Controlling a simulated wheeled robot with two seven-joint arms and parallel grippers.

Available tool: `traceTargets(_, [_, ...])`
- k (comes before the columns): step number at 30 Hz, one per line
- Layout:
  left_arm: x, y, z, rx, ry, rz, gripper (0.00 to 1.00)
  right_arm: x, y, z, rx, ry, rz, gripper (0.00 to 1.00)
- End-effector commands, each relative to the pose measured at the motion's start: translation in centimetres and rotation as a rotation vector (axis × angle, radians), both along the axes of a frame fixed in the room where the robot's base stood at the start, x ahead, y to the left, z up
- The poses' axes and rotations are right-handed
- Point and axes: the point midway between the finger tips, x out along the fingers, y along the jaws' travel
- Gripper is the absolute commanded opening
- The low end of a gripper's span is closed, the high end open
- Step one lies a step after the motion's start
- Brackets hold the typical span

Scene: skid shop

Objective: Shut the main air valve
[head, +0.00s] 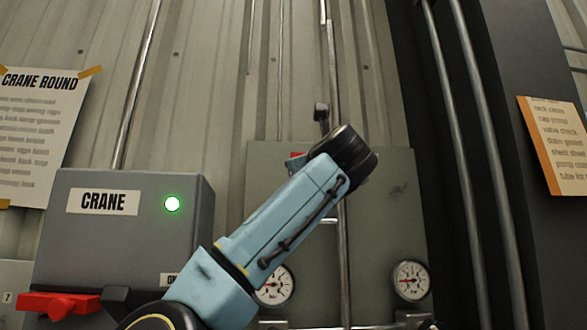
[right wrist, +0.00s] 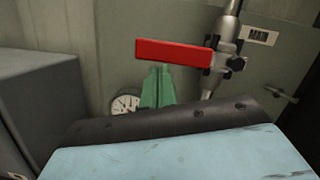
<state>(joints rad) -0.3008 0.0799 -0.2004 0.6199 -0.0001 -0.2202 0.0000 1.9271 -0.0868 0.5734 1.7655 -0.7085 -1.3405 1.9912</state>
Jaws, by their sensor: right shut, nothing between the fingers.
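The main air valve (right wrist: 231,62) sits on a steel pipe, with a MAIN label beside it. Its red lever (right wrist: 172,52) points left, roughly crosswise to the pipe. In the head view only a small red bit of the lever (head: 297,159) shows past my blue arm. My right gripper (right wrist: 158,68) has green fingers, shut and empty. Its tips are just under the lever's middle in the picture; I cannot tell whether they touch it. In the head view this gripper is hidden behind the arm. My left gripper is not in view.
A grey CRANE box (head: 140,220) with a lit green lamp (head: 172,204) and a red lever (head: 58,304) stands at left. Two gauges (head: 273,286) (head: 411,280) sit low on the grey panel (head: 385,225). Vertical pipes (head: 478,150) run at right.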

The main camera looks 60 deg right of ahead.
Motion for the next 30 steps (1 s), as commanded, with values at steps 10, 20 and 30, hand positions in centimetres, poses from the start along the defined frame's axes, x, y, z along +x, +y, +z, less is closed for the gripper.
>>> traceTargets(10, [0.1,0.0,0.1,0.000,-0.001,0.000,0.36,-0.1,0.1,0.3,-0.006,-0.002,0.000,0.00])
traceTargets(20, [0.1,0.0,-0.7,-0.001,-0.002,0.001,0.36,-0.1,0.1,-0.7,-0.006,-0.002,0.000,0.00])
traceTargets(30, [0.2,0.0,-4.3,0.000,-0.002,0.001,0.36,-2.2,2.1,-5.0,-0.002,-0.006,-0.001,0.00])
